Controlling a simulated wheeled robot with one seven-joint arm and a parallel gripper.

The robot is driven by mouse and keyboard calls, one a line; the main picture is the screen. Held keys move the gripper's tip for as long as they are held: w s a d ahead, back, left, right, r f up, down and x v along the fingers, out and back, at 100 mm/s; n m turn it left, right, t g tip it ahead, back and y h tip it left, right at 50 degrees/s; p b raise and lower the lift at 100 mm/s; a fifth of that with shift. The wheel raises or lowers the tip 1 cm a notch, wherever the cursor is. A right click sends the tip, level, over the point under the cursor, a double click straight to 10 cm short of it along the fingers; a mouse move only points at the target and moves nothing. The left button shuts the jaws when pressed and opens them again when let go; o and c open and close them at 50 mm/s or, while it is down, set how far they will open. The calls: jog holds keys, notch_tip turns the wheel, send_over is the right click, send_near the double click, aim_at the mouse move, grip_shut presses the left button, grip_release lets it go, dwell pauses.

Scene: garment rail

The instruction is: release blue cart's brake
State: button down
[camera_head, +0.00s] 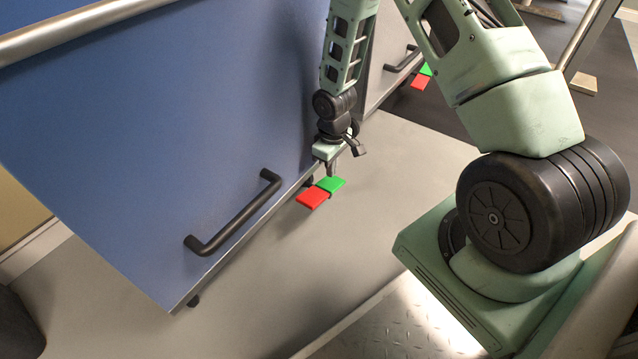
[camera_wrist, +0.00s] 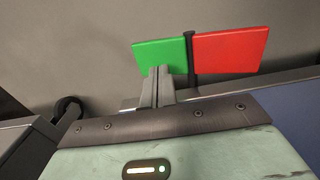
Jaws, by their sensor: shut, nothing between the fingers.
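The blue cart (camera_head: 150,130) fills the left of the head view, with a black bar handle (camera_head: 235,215) on its near face. Its brake pedal sticks out low at the cart's lower edge, with a green half (camera_head: 331,184) and a red half (camera_head: 312,200). In the wrist view the green half (camera_wrist: 160,55) is at left and the red half (camera_wrist: 232,50) at right, with a dark bar between them. My gripper (camera_head: 333,172) is shut and empty, pointing down at the green half. In the wrist view its fingertips (camera_wrist: 157,72) overlap the green half's lower edge; I cannot tell whether they touch.
A grey cart (camera_head: 378,65) with its own handle (camera_head: 404,60) and a red and green pedal (camera_head: 422,80) stands just beyond. A metal rail (camera_head: 75,32) runs along the blue cart's top. Grey floor (camera_head: 400,165) in front of the pedal is clear.

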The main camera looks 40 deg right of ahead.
notch_tip(320, 180, up, 5)
jog(key=p, duration=0.5)
jog(key=shift+r, duration=0.1)
dwell(0.4)
jog(key=s+a+r+m+t, duration=0.1)
jog(key=s+a+r, duration=0.15)
jog(key=r, duration=0.55)
jog(key=s+a+r+m+t, duration=0.15)
jog(key=s+r, duration=0.25)
jog(key=r, duration=0.5)
jog(key=s+a+r+m, duration=0.15)
jog(key=s+r, duration=0.25)
jog(key=r, duration=0.4)
jog(key=s+a+r+n+g+p, duration=0.1)
jog(key=s+a+r+n+p, duration=0.3)
jog(key=s+a+r+p, duration=0.5)
jog(key=s+a+r+n+g+p, duration=0.2)
jog(key=s+a+r+n+p, duration=0.25)
jog(key=a+r, duration=0.4)
notch_tip(320, 180, up, 35)
jog(key=a+p, duration=0.1)
jog(key=p, duration=3.5)
jog(key=shift+a+m+y, duration=0.25)
jog(key=shift+m+y, duration=0.05)
jog(key=shift+m, duration=0.15)
